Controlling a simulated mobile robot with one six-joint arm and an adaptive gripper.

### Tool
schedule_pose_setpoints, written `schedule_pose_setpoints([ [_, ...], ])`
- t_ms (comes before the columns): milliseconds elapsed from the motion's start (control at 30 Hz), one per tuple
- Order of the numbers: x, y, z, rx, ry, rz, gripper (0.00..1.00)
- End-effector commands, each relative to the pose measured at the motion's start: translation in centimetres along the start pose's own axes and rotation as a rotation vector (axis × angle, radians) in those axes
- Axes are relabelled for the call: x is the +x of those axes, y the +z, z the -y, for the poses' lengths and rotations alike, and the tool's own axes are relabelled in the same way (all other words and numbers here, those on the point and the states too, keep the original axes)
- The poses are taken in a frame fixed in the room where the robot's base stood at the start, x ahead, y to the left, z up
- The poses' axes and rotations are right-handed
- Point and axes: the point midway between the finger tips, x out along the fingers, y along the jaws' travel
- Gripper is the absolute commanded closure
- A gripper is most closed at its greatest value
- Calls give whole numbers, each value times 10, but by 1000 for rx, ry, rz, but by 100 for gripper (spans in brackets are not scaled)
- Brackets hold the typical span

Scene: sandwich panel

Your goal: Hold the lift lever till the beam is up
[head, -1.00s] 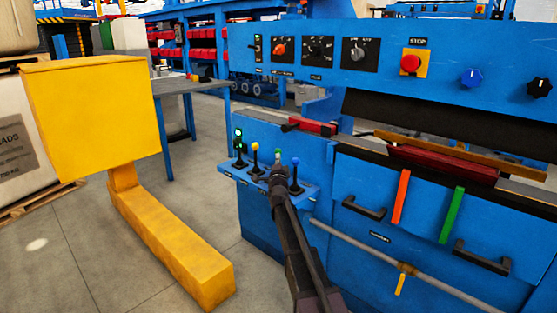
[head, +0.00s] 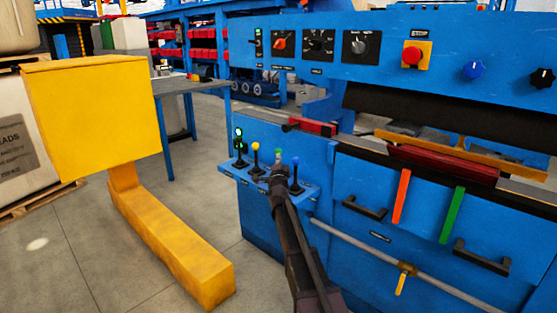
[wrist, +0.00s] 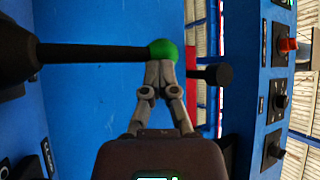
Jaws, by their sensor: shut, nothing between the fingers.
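Several levers stand on a small blue shelf at the machine's left front in the head view. One has a green ball knob (head: 278,154). My gripper (head: 277,172) is at that lever. In the wrist view my gripper (wrist: 159,70) is shut and empty, its fingertips against the green ball (wrist: 162,50) from one side. The lever shaft (wrist: 95,53) runs left from the ball. The blue beam (head: 380,18) carries the knobs and the red stop button (head: 412,55). A gap shows under its dark lower face (head: 440,112). I cannot read the lever labels.
The yellow-ball lever (head: 255,152) and blue-ball lever (head: 295,166) stand close on either side. A yellow block on a foot (head: 170,240) stands on the floor at left.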

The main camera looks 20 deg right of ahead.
Motion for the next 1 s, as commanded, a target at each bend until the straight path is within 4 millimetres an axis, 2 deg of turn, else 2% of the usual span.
schedule_pose_setpoints([
  [167,-8,0,-1,1,0,-1,100],
  [367,-27,1,-2,0,0,-2,100],
  [800,-100,-1,-1,-2,1,-5,100],
  [1000,-121,-1,1,-2,2,-4,100],
])
